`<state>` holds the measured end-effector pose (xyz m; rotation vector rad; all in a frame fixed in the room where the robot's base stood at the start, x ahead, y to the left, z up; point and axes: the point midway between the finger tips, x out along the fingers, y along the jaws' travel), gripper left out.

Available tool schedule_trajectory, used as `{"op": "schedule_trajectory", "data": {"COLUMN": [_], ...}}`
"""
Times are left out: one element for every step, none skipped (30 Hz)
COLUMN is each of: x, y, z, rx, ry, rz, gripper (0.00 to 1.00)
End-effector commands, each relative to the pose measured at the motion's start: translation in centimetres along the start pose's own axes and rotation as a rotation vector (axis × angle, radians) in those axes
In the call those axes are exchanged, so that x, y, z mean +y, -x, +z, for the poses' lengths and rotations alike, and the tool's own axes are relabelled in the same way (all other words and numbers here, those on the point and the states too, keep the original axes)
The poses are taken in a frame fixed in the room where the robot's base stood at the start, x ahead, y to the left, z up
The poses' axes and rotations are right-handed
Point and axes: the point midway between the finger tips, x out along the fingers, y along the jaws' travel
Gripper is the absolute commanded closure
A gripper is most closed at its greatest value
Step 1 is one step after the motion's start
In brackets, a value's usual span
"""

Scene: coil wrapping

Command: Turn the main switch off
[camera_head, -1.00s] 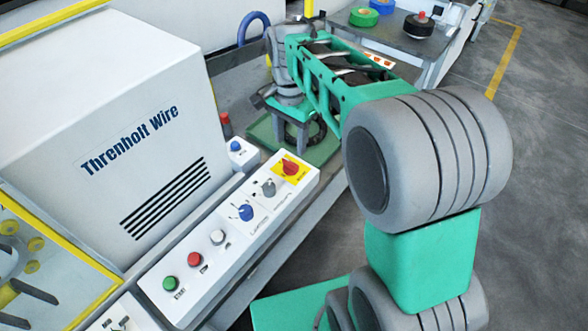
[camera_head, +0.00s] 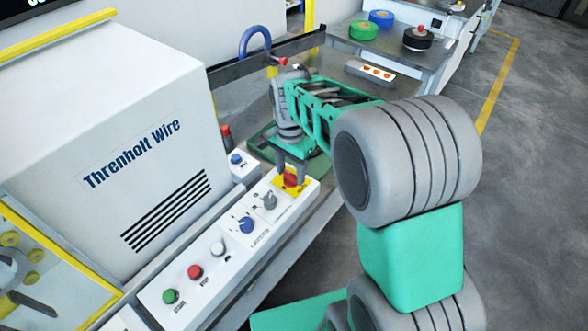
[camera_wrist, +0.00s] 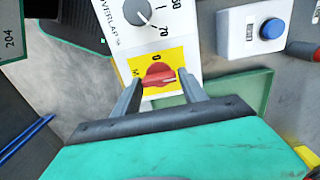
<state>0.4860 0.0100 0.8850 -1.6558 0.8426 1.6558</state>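The main switch is a red rotary knob on a yellow plate at the far end of the white control panel (camera_head: 213,262). In the head view the knob (camera_head: 291,180) is partly hidden by my gripper (camera_head: 290,171), which points down at it. In the wrist view the knob (camera_wrist: 158,76) lies between the two fingertips of my gripper (camera_wrist: 160,78). The fingers are open, one on each side, with gaps visible to the knob. Its grip bar lies roughly crosswise in that view, and a "0" mark shows on the plate above it. Finger height over the plate is hard to tell.
Beside the switch on the panel is a grey overlap dial (camera_head: 269,200), then a blue layers knob (camera_head: 246,224). A small box with a blue button (camera_head: 237,160) stands close to the left. The white machine housing (camera_head: 120,140) rises left of the panel.

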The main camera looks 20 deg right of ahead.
Motion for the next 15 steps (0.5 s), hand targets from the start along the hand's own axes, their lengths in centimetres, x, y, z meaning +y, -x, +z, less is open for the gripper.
{"op": "schedule_trajectory", "data": {"x": [0.0,0.0,-0.01,-0.01,-0.02,-0.03,-0.03,-0.04,-0.04,-0.05,-0.05,-0.06,-0.06,-0.07,-0.07], "y": [0.01,0.01,0.02,0.02,0.03,0.03,0.03,0.04,0.04,0.05,0.05,0.06,0.06,0.06,0.07], "z": [0.0,0.0,0.0,0.0,0.0,-0.01,-0.01,-0.01,-0.01,-0.01,-0.01,-0.02,-0.02,-0.02,-0.02], "rx": [0.0,0.0,0.0,0.0,0.0,0.0,0.0,0.001,0.001,0.001,0.001,0.001,0.001,0.001,0.001], "ry": [0.0,0.0,0.0,0.0,0.0,0.0,0.001,0.001,0.001,0.001,0.001,0.001,0.001,0.001,0.001], "rz": [0.0,0.0,0.0,0.0,-0.001,-0.001,-0.001,-0.001,-0.001,-0.002,-0.002,-0.002,-0.002,-0.002,-0.002], "gripper": [0.55,0.57,0.6,0.63,0.65,0.69,0.71,0.73,0.77,0.79,0.82,0.85,0.87,0.9,0.93]}}
